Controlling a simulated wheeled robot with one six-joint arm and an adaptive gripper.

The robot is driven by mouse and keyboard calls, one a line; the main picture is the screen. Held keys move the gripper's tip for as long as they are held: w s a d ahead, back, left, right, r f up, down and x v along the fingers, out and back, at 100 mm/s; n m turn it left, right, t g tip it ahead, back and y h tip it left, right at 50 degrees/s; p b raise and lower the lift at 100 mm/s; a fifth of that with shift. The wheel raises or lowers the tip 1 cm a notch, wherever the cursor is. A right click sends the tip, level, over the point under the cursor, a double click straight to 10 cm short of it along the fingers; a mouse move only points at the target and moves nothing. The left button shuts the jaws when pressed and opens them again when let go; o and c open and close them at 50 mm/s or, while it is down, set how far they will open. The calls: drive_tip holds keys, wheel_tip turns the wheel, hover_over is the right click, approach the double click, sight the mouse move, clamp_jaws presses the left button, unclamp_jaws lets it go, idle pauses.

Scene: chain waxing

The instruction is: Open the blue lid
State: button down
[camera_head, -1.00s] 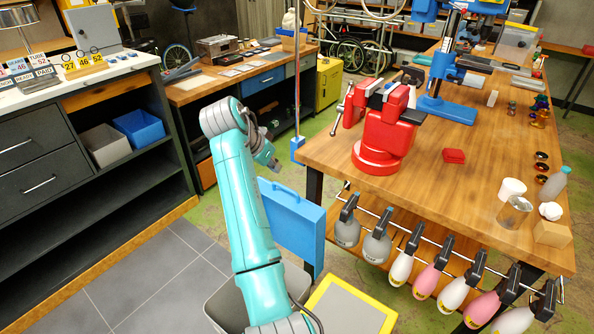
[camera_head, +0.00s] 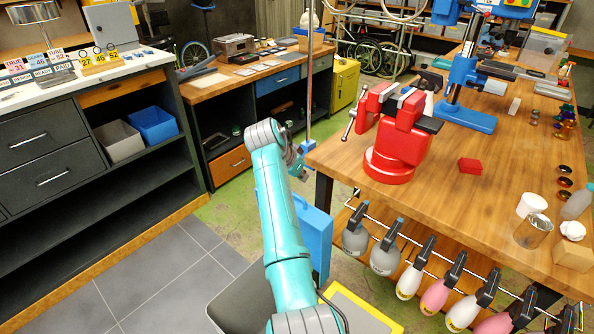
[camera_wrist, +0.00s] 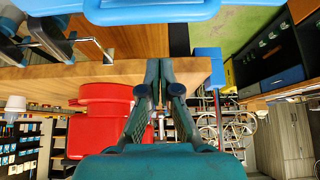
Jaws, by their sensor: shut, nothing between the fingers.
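A blue flat case-like piece with a handle (camera_head: 319,240) stands upright beside the left end of the wooden workbench. I take it for the blue lid; it looks closed, but its seam is not visible. My arm covers its left part. In the wrist view a blue edge (camera_wrist: 150,12) crosses the top, probably the same piece. My gripper (camera_wrist: 153,64) is shut and empty, its fingers together and apart from that edge. In the head view my gripper (camera_head: 299,168) is partly hidden behind my arm, just above the blue piece.
The workbench (camera_head: 470,220) carries a red vise (camera_head: 395,150) near its left corner. Spray bottles (camera_head: 385,255) hang on a rail along its front. A thin pole (camera_head: 309,80) stands behind the corner. Dark shelving (camera_head: 60,230) is at left. The tiled floor (camera_head: 170,280) between is clear.

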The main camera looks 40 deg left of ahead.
drive_tip(key=shift+s+a+f, duration=0.1)
drive_tip(key=shift+s+f, duration=0.1)
drive_tip(key=shift+s, duration=0.4)
drive_tip(key=shift+s+f, duration=0.25)
drive_tip(key=shift+s, duration=0.4)
drive_tip(key=shift+s+a+f, duration=0.1)
drive_tip(key=shift+s+f, duration=0.1)
drive_tip(key=shift+s, duration=0.4)
